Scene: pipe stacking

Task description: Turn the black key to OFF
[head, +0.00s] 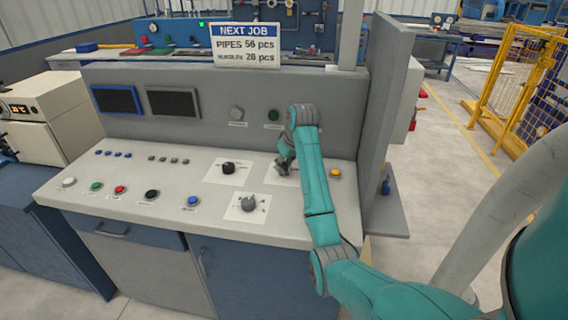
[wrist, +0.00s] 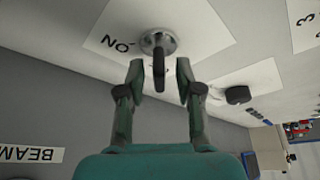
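The black key (wrist: 158,68) sits in a round silver lock (wrist: 160,41) on a white plate (wrist: 205,22) in the wrist view. The letters "ON" show upside down beside the lock; other lettering is partly hidden. My gripper (wrist: 161,78) is open, with one fingertip on each side of the key and a visible gap on both sides. In the head view my gripper (head: 284,162) is low over the right part of the console, above a white plate (head: 277,175); the key is hidden there.
A black knob (head: 229,168) is left of my gripper, and a grey dial (head: 248,204) is nearer the front. A yellow button (head: 335,173) is to the right, beside a grey side panel (head: 381,105). The upright back panel (head: 205,131) is close behind the gripper.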

